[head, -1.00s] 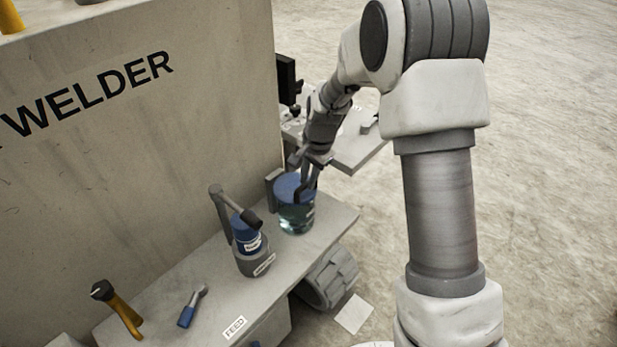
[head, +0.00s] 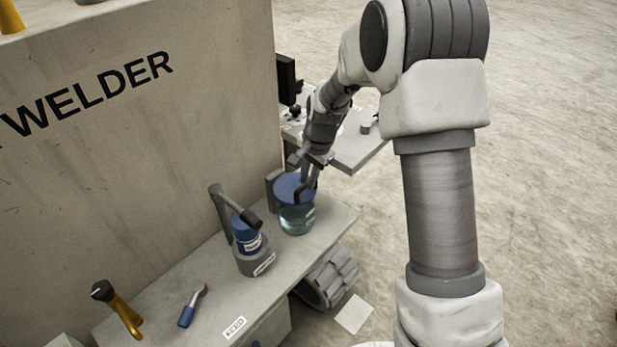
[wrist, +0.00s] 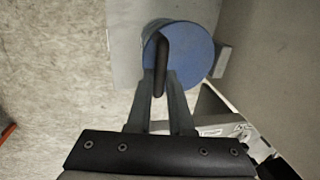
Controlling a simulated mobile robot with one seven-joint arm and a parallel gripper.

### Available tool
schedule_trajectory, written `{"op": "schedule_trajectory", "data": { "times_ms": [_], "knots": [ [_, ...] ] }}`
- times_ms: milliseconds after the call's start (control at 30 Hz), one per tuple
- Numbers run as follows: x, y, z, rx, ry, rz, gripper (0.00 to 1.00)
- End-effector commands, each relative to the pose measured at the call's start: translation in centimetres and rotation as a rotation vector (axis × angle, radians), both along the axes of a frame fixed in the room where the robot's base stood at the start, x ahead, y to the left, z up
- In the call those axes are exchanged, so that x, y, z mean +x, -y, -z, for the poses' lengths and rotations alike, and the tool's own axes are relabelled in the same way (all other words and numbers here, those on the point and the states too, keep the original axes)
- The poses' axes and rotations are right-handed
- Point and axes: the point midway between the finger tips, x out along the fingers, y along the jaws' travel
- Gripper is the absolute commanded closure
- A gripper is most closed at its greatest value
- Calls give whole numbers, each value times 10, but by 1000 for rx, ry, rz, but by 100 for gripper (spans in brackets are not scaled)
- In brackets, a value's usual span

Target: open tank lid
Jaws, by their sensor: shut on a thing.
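The tank (head: 297,217) is a clear round vessel with greenish liquid, near the far right end of the bench. Its round blue lid (head: 287,188) sits on top and looks closed. In the wrist view the blue lid (wrist: 193,55) carries a dark upright bar handle (wrist: 161,62) near its left edge. My gripper (head: 305,188) reaches down to the lid's right side. In the wrist view my gripper's fingers (wrist: 160,82) are shut on the handle, one on each side. The lid's underside and the hinge are hidden.
A blue-capped bottle in a grey holder (head: 252,258) stands left of the tank, with a dark angled arm (head: 233,205) over it. The large WELDER panel (head: 150,130) rises behind the bench.

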Motion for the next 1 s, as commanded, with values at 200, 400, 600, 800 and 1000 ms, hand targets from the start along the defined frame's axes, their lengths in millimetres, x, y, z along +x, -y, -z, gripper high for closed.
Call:
{"op": "schedule_trajectory", "data": {
  "times_ms": [200,400,600,800,1000],
  "knots": [
    [0,0,0,0,1,0,100],
    [0,0,-1,-1,-1,0,100],
    [2,-3,-8,-30,-29,-3,100],
    [8,-9,-22,-109,-105,-5,100],
    [17,-16,-37,-195,-191,0,100]
  ]
}}
